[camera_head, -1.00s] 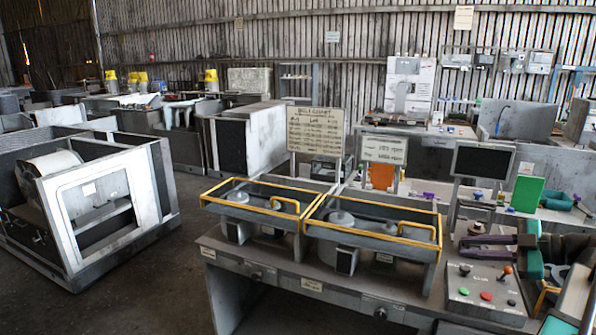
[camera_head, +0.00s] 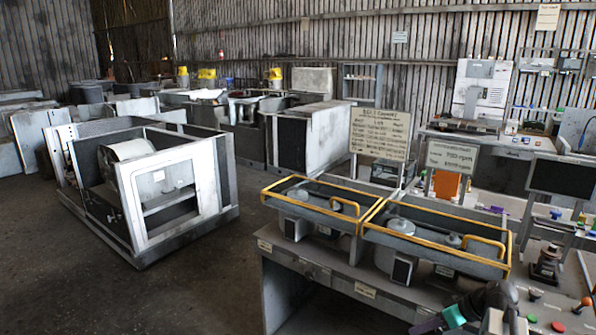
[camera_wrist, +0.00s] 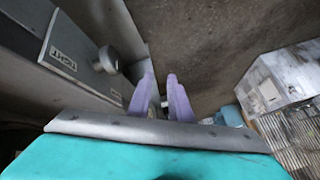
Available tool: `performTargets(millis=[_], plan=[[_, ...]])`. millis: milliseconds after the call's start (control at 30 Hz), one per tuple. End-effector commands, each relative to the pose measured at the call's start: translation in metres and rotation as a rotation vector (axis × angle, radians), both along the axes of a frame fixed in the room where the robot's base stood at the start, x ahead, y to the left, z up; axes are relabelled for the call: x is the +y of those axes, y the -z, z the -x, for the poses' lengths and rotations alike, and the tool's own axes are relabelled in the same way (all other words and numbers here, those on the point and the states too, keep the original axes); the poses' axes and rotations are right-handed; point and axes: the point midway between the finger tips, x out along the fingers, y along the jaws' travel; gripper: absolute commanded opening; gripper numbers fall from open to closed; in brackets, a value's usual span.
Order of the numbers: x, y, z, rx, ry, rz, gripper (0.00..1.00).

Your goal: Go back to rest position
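My gripper (camera_wrist: 161,78) shows in the wrist view with two purple fingers. They stand a little apart with a narrow gap, and I see nothing held between them. A teal part of my arm fills the bottom of that view. In the head view, only part of my arm shows at the bottom right edge, by the front of the bench (camera_head: 350,287); the fingertips cannot be made out there. In the wrist view, a grey panel with a label and a round knob (camera_wrist: 109,59) is to the left of the fingers, apart from them.
Two yellow-railed trays (camera_head: 318,194) (camera_head: 440,236) stand on the bench, with sign boards (camera_head: 380,133) behind. A large grey blower housing (camera_head: 165,200) stands on the floor at left. Bare floor (camera_head: 70,280) lies in front of it. A dark screen (camera_head: 563,178) is at right.

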Motion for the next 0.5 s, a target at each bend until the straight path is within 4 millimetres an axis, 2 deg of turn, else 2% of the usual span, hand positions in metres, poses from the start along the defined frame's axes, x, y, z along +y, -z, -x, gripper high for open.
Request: performTargets(millis=[33, 100, 500], plan=[[0.015, 0.014, 0.001, 0.043, 0.012, 0.008, 0.18], [0.03, 0.03, 0.002, 0.101, 0.041, 0.022, 0.18], [0.106, 0.117, 0.022, 0.365, 0.208, 0.163, 0.18]])
